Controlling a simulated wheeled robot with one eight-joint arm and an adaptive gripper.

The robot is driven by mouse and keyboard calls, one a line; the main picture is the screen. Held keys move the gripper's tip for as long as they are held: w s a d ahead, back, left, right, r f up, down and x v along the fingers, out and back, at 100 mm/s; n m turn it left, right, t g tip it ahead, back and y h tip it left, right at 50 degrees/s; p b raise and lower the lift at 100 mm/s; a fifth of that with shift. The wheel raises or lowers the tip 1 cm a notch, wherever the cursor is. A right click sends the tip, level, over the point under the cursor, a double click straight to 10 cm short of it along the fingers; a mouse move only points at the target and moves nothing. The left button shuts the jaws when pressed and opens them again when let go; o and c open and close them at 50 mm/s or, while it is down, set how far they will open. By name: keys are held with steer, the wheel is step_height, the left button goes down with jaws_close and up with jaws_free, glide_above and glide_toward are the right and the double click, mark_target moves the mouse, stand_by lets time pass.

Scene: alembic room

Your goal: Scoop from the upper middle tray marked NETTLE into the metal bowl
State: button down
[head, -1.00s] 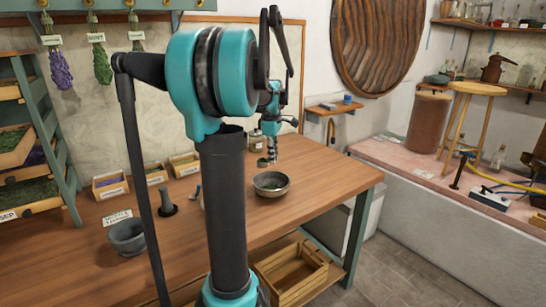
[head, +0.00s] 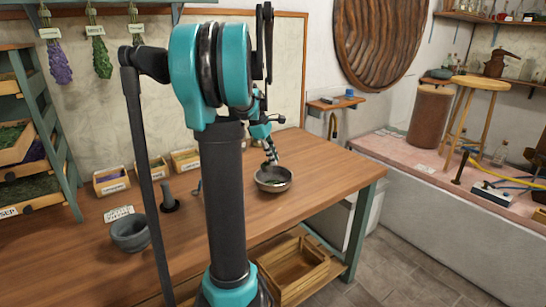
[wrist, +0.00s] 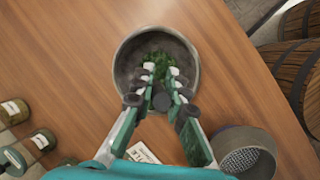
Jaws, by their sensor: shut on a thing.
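The metal bowl (head: 272,187) stands on the wooden table, with green leafy bits (head: 273,181) inside. In the wrist view the bowl (wrist: 121,72) is directly below my gripper (wrist: 161,74), and the green bits (wrist: 158,60) lie around the fingertips in the picture. My gripper (head: 272,160) is tilted over the bowl and shut on a dark, round-ended thing (wrist: 161,101), perhaps the scoop's handle. The rest of that thing is hidden or cannot be told from the leaves. No NETTLE label is readable, so I cannot tell which tray bears it.
A tiered rack (head: 62,150) with herb trays stands at the left. Small labelled boxes (head: 112,187) line the table's back. A grey mortar (head: 130,240) is at the front left. In the wrist view, jars (wrist: 14,110) stand left and a mesh-bottomed vessel (wrist: 272,150) lower right.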

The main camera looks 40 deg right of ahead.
steer(key=g+h, duration=0.3)
steer(key=g, duration=0.1)
steer(key=shift+w+h, duration=0.15)
steer(key=shift+h, duration=0.25)
steer(key=shift+n+g+h, duration=0.3)
steer(key=shift+g+h, duration=0.8)
steer(key=shift+g, duration=0.1)
steer(key=shift+r, duration=0.15)
steer(key=shift+r, duration=0.4)
steer(key=shift+s+r+t+y, duration=0.25)
steer(key=shift+r+t+y, duration=0.1)
steer(key=shift+t+y, duration=0.5)
steer(key=t+y, duration=0.3)
steer(key=r+t+y, duration=0.1)
steer(key=t+y, duration=0.2)
steer(key=t, duration=0.1)
steer(key=shift+w+r+m+y, duration=0.15)
steer(key=shift+r+m+y, duration=0.05)
steer(key=shift+m+y, duration=0.2)
